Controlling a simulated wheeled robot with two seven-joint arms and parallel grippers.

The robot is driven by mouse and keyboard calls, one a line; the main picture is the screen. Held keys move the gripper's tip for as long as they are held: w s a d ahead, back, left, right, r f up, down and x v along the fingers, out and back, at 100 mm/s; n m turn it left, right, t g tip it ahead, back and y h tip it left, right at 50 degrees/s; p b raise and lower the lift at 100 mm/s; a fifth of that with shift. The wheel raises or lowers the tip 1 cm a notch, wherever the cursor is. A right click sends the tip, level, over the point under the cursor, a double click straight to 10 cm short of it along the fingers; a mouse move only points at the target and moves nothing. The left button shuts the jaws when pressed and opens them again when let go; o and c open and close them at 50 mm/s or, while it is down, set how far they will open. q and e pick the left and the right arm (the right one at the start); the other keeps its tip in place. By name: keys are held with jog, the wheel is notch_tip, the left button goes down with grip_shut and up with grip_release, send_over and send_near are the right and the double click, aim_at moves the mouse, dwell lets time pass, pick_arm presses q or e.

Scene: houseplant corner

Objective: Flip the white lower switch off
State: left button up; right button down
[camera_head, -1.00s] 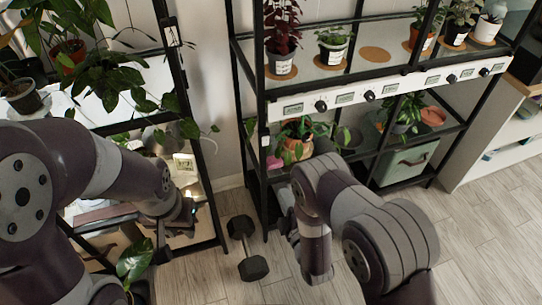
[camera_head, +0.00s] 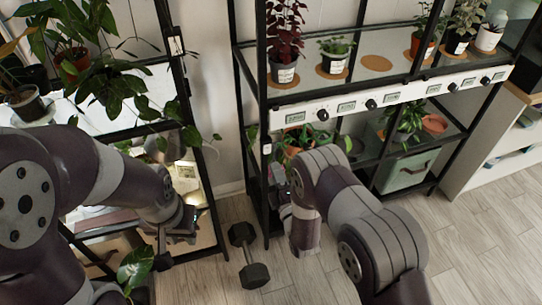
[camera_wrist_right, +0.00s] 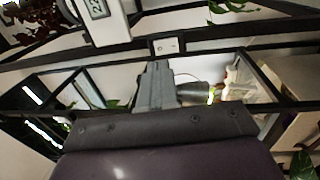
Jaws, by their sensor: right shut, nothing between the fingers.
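A small white switch (camera_head: 266,149) sits on the front left post of the black plant shelf, near the end of the white dial strip. In the right wrist view, a white switch plate with a small rocker (camera_wrist_right: 166,46) is on a dark bar just beyond my fingertips. Whether the rocker is on or off is too small to tell. My right gripper (camera_wrist_right: 158,68) is shut and empty, pointing at the plate with a small apparent gap.
A white strip (camera_head: 395,97) with black knobs and small displays runs along the shelf front. Potted plants, such as the red-leaved one (camera_head: 283,72), stand above. Another switch plate (camera_head: 177,46) is on the left rack's post. A dumbbell (camera_head: 248,254) lies on the floor.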

aim_at(267, 143)
jog(key=x, duration=0.5)
jog(key=shift+w+a, duration=0.15)
jog(key=shift+w, duration=0.15)
pick_arm(q)
jog(key=shift+f, duration=0.15)
